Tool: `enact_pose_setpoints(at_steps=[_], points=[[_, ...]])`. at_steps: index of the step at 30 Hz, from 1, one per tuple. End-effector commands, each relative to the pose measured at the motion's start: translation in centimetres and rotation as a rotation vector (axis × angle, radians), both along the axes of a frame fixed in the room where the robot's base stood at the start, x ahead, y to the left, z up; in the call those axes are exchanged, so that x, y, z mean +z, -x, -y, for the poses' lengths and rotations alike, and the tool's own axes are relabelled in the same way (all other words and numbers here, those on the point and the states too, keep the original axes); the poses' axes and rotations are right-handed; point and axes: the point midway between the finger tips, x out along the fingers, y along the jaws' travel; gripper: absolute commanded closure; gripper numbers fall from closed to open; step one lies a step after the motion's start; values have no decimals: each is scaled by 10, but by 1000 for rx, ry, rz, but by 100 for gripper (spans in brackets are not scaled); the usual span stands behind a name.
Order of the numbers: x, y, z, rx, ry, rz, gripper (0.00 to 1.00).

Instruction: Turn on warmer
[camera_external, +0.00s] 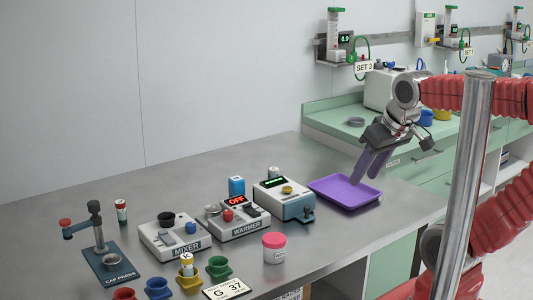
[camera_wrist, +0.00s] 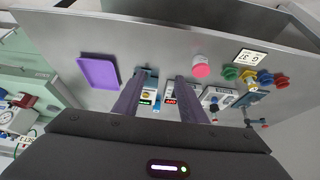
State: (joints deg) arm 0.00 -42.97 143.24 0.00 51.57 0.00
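The warmer (camera_external: 243,226) is a light grey box labelled WARMER on the metal bench. Its display (camera_external: 236,201) reads OFF in red, and a red knob (camera_external: 228,215) is on its top. In the wrist view the red display (camera_wrist: 170,100) shows between my fingers, and the right finger hides part of the warmer. My gripper (camera_external: 366,174), with two purple fingers, hangs above the purple tray, to the right of the warmer and apart from it. In the wrist view the fingers of my gripper (camera_wrist: 160,74) are spread with nothing held between them.
A device with a green display (camera_external: 285,196) stands between the warmer and the purple tray (camera_external: 346,205). The mixer (camera_external: 172,240) and cap press (camera_external: 103,262) stand left. A pink-lidded jar (camera_external: 274,248) and several coloured cups stand in front. A metal post (camera_external: 467,180) rises at right.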

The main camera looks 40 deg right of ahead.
Motion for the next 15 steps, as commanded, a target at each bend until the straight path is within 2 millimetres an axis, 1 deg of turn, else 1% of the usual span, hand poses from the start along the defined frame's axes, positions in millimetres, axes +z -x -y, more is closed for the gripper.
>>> enact_pose_setpoints(at_steps=[1,5,10,15], points=[[0,0,0,1,0,0,66],[-3,-1,-2,8,0,-14,75],[-18,-4,-6,19,0,-66,87],[-26,-17,-10,34,2,-116,99]])
